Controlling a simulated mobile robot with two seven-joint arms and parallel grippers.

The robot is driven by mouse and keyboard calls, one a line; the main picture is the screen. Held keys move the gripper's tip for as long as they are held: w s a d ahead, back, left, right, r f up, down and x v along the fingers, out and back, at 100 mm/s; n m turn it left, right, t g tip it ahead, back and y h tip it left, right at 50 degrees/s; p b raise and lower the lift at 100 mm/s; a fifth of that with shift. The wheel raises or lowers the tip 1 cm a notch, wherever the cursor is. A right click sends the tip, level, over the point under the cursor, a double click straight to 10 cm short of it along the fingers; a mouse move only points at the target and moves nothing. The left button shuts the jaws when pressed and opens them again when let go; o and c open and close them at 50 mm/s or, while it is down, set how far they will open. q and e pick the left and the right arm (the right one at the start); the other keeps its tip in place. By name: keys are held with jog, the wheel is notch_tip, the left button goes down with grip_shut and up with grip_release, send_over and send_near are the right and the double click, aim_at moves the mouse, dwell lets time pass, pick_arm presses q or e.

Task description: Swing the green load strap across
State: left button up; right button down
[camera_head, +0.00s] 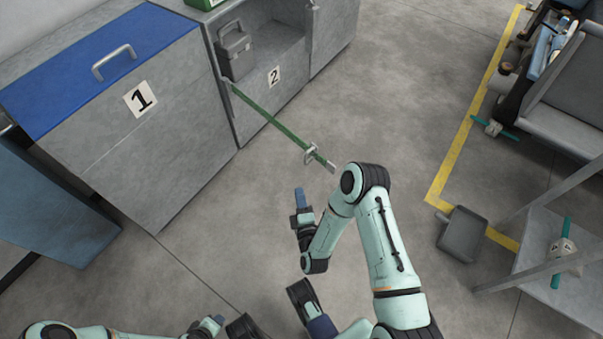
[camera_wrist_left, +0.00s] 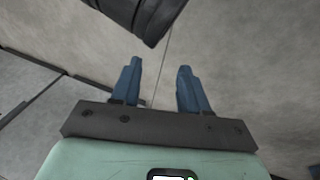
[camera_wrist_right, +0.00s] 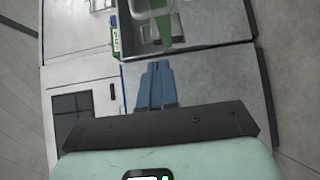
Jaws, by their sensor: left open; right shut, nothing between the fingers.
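The green load strap (camera_head: 275,122) is fixed at its near end to the left post of bay 2 (camera_head: 226,82). It slants straight out in front of the bay, with a metal buckle (camera_head: 311,153) near its free end. That end is away from the bay's right post (camera_head: 311,12). My right gripper (camera_head: 299,197) is below the free end in the head view, apart from the strap, shut and empty. My left gripper (camera_wrist_left: 157,75) is open and empty.
A grey toolbox (camera_head: 234,50) stands inside bay 2. Cabinet 1 (camera_head: 120,125) with a blue lid is at left. A grey cart (camera_head: 545,235) and a dark grey can (camera_head: 462,234) are at right, by yellow floor lines. The floor between is clear.

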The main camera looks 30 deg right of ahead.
pick_arm(q)
jog(key=s+a+f+g+b, duration=0.1)
jog(key=s+f+g+b, duration=0.1)
jog(key=f, duration=0.4)
jog(key=s+b, duration=0.1)
jog(key=s, duration=0.1)
jog(key=shift+s+a+n, duration=0.3)
pick_arm(e)
jog(key=w+d, duration=0.6)
jog(key=w, duration=0.2)
jog(key=shift+d+r, duration=0.15)
jog(key=shift+s, duration=0.1)
